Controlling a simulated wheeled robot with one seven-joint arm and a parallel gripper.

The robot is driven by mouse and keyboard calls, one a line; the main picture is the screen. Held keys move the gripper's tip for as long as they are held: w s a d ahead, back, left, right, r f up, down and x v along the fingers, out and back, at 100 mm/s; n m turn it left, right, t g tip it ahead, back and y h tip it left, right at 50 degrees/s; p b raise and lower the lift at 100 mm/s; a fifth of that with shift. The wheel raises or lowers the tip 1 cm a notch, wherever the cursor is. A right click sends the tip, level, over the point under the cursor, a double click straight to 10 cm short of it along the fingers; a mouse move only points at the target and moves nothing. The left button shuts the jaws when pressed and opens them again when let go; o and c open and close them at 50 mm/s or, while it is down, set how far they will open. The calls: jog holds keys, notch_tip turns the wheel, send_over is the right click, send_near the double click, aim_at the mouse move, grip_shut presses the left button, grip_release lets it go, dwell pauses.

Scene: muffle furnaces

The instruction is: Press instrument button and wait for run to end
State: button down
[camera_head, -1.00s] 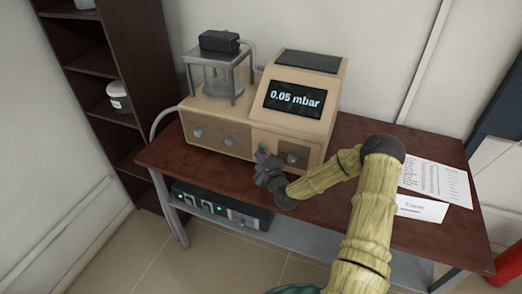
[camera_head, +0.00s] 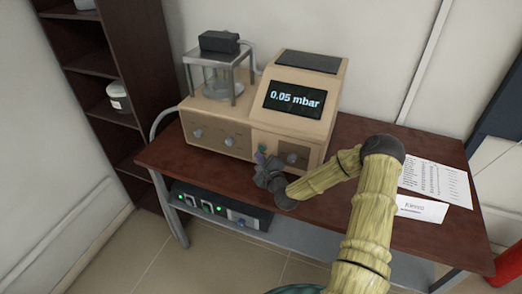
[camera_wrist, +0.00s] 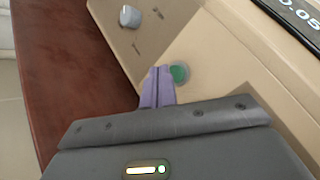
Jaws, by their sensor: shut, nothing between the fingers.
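The beige instrument (camera_head: 259,130) stands on the dark red table, and its screen (camera_head: 294,99) reads "0.05 mbar". In the wrist view a round green button (camera_wrist: 179,73) shows on its front panel. My gripper (camera_head: 260,156) is in front of the panel's lower part. In the wrist view its purple fingers (camera_wrist: 158,84) are together and empty, with the tips just beside the button. I cannot tell whether they touch the panel. In the head view the button is hidden by my gripper.
A glass chamber in a metal frame (camera_head: 217,77) sits on the instrument's left part. Papers (camera_head: 434,182) and a folded card (camera_head: 421,208) lie at the table's right. A power unit (camera_head: 219,207) is on the lower shelf. A dark shelf unit (camera_head: 122,63) stands at left.

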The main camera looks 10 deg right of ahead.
dwell(0.8)
jog(key=shift+w+d, duration=0.2)
jog(key=shift+w, duration=0.15)
jog(key=shift+w+d+b, duration=0.3)
jog(key=shift+w+b, duration=0.1)
jog(key=shift+b, duration=0.05)
dwell(0.9)
jog(key=shift+s+a, duration=0.5)
jog(key=shift+s, duration=0.25)
jog(key=s+a, duration=0.1)
jog(key=s, duration=0.1)
jog(key=s+a, duration=0.2)
dwell(0.6)
dwell(0.6)
